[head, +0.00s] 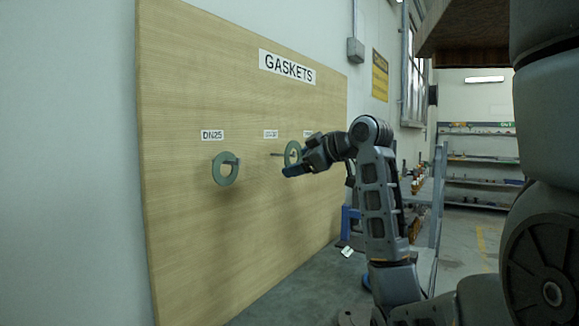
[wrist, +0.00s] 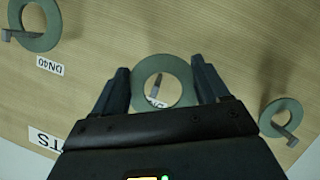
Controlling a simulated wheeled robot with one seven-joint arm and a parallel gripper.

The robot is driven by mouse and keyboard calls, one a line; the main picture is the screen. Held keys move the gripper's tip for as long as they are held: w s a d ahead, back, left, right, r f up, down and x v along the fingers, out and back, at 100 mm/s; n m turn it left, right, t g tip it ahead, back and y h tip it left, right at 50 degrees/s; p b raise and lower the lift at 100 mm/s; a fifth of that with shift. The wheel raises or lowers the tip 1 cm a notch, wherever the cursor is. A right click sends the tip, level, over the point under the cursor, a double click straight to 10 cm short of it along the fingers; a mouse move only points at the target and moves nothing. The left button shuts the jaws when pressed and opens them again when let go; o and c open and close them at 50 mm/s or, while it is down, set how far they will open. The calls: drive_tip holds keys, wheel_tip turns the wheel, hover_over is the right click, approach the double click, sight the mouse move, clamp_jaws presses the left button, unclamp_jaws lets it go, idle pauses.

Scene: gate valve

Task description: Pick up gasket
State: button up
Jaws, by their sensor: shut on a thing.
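A green ring gasket (wrist: 181,68) is between the two fingers of my gripper (wrist: 160,66) in the wrist view, and the fingers are shut on its outer sides. A grey peg (wrist: 157,86) shows inside the gasket's hole. In the head view this gasket (head: 289,153) is at the peg, close to the wooden board, partly covered by my gripper (head: 295,170). The label beneath it in the wrist view is mostly hidden.
The wooden board (head: 200,90) carries a "GASKETS" sign (head: 287,67). A DN25 gasket (head: 217,172) hangs on its own peg to the left. In the wrist view a larger gasket (wrist: 48,41) hangs near a DN40 label (wrist: 50,64), and a smaller gasket (wrist: 268,120) hangs at right.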

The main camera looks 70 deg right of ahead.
drive_tip(key=s+a+b, duration=0.1)
drive_tip(key=s+a, duration=0.6)
drive_tip(key=s, duration=0.5)
drive_tip(key=shift+b, duration=0.3)
